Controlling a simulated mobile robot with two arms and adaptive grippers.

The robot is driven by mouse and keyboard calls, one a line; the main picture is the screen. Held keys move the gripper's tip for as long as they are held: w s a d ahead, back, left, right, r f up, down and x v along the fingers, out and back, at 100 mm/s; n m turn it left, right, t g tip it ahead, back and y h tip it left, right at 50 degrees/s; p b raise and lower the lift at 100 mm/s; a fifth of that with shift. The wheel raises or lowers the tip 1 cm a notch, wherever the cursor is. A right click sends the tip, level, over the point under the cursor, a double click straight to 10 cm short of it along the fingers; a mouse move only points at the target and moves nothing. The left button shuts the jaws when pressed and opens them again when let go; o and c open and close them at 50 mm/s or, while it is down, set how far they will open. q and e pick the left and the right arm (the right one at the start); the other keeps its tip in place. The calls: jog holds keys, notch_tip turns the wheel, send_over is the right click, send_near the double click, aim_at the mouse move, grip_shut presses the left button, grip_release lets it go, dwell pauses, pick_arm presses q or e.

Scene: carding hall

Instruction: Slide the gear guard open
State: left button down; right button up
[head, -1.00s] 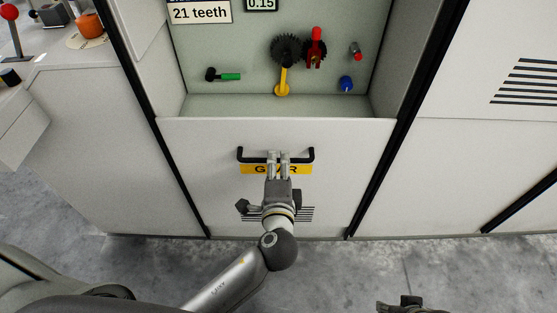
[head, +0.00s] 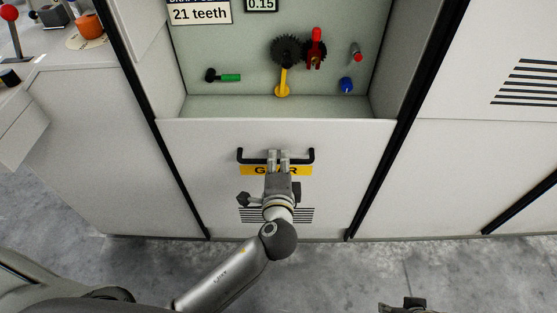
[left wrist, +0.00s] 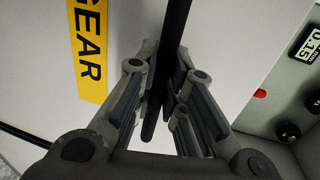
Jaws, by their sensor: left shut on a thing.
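The gear guard (head: 190,160) is a pale panel with a black bar handle (head: 242,154) and a yellow GEAR label (head: 304,170). It stands below an open recess showing dark gears (head: 287,50). My left gripper (head: 278,155) is shut on the middle of the handle and hides part of the label. In the left wrist view the black bar (left wrist: 174,40) passes between the fingers (left wrist: 160,105). My right gripper (head: 405,304) shows only partly at the bottom edge, low over the floor; its fingers are not clear.
The recess holds a yellow lever (head: 283,80), a red-handled part (head: 316,40), a green-handled part (head: 230,77) and a blue knob (head: 346,84). Black frame strips (head: 384,160) run beside the guard. A bench with an orange object (head: 89,25) stands left. Grey floor (head: 330,275) is clear in front.

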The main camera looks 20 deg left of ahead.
pick_arm(q)
jog(key=shift+f, duration=0.35)
notch_tip(320, 180, down, 9)
jog(key=b, duration=0.6)
pick_arm(e)
jog(key=w+a+r+t+y, duration=0.1)
jog(key=w+a+r+t, duration=0.1)
jog(key=w+r+t, duration=0.2)
jog(key=w+a+r+t+y, duration=0.1)
jog(key=w+r+t, duration=0.3)
jog(key=w, duration=0.4)
jog(key=shift+w+a+r+t, duration=0.15)
jog(key=shift+w+a+t, duration=0.15)
jog(key=shift+a, duration=0.45)
pick_arm(q)
jog(key=c, duration=1.5)
grip_release()
jog(key=shift+r, duration=0.1)
jog(key=v, duration=1.2)
